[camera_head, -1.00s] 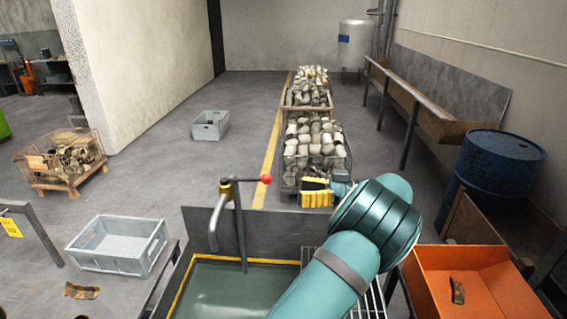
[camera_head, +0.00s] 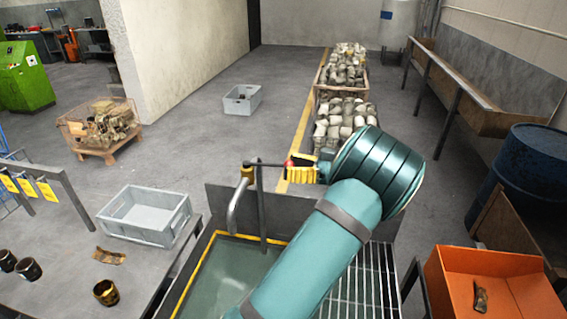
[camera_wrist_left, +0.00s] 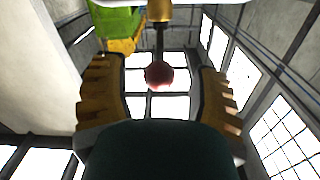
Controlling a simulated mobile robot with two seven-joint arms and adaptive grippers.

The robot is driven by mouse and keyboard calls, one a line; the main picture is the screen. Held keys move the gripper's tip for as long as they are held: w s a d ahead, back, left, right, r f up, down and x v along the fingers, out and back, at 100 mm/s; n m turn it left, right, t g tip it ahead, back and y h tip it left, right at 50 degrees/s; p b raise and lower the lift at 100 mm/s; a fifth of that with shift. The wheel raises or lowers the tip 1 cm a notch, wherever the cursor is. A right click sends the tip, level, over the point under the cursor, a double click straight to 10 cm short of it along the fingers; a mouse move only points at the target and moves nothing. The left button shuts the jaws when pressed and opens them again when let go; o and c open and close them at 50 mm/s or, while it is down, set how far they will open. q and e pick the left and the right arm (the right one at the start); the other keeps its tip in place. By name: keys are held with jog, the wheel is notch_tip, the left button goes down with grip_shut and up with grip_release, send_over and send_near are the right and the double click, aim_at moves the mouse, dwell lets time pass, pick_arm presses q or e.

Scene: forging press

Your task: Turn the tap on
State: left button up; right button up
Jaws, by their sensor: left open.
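The tap is a grey upright pipe (camera_head: 262,212) with a curved spout (camera_head: 234,208) and a brass valve (camera_head: 247,173). Its dark lever (camera_head: 267,164) points right and ends in a red ball knob (camera_head: 288,163). My left gripper (camera_head: 297,170), with yellow ribbed fingers, is open at the knob. In the left wrist view the red knob (camera_wrist_left: 158,75) lies between the two open fingers (camera_wrist_left: 160,65), with visible gaps on both sides. The brass valve (camera_wrist_left: 159,10) shows beyond it. My right gripper is not in view.
Below the tap is a basin (camera_head: 228,268) with greenish contents and a yellow edge, beside a metal grate (camera_head: 345,290). An orange bin (camera_head: 452,290) stands at right, a grey crate (camera_head: 147,235) at left. Baskets of metal parts (camera_head: 345,118) stand behind.

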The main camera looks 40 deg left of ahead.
aim_at(268, 164)
pick_arm(q)
jog(key=shift+x, duration=1.25)
jog(key=shift+c, duration=0.2)
jog(key=shift+a, duration=0.1)
grip_shut()
